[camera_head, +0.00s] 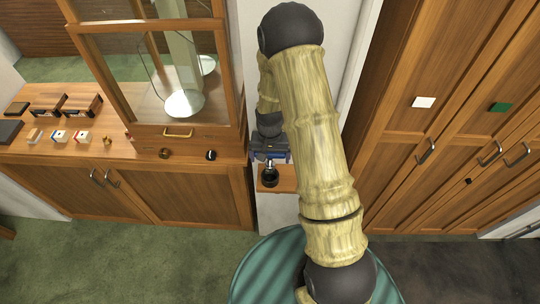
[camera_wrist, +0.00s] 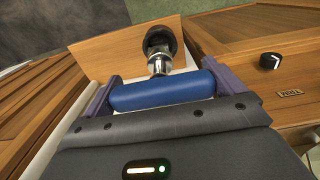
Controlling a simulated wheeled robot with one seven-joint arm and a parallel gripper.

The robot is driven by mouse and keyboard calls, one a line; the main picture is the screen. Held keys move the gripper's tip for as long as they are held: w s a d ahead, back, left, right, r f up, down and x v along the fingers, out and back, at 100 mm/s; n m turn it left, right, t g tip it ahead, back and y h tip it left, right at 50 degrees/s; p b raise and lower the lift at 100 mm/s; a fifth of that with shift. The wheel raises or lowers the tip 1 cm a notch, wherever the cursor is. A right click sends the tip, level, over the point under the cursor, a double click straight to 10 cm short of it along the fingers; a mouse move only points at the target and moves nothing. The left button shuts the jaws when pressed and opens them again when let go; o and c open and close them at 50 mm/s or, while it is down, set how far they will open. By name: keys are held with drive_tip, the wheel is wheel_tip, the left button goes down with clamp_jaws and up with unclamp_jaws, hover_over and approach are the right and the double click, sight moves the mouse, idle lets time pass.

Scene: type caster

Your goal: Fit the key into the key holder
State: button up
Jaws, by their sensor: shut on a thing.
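My gripper (camera_wrist: 165,84) has two purple fingers, closed on the ends of a blue cylindrical bar, which looks like the key's handle (camera_wrist: 160,93). In the head view my gripper (camera_head: 270,155) is over a small wooden shelf, partly hidden by my arm. A shiny metal piece (camera_wrist: 158,65) shows just beyond the bar, apparently the key's shaft. Past it is a round black piece (camera_wrist: 160,36), apparently the key holder, which also shows on the shelf in the head view (camera_head: 269,181). I cannot tell whether the metal piece is inside the holder or only in front of it.
The wooden shelf (camera_head: 284,180) sticks out between a cabinet (camera_head: 165,190) on the left and tall wardrobe doors (camera_head: 440,110) on the right. A black knob (camera_wrist: 271,61) is on the cabinet front.

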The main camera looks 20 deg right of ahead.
sight(270, 164)
drive_tip(key=shift+f+b, duration=2.35)
drive_tip(key=shift+f, duration=0.85)
drive_tip(key=shift+f, duration=0.25)
drive_tip(key=o, duration=0.8)
drive_tip(key=shift+o, duration=0.2)
wheel_tip(270, 164, up, 17)
drive_tip(key=b, duration=0.4)
drive_tip(key=shift+r, duration=0.2)
drive_tip(key=shift+s, duration=0.1)
drive_tip(key=s+n+t, duration=0.2)
drive_tip(key=s+n, duration=0.1)
drive_tip(key=s, duration=1.1)
drive_tip(key=shift+r+n+t, duration=0.3)
drive_tip(key=shift+r, duration=0.15)
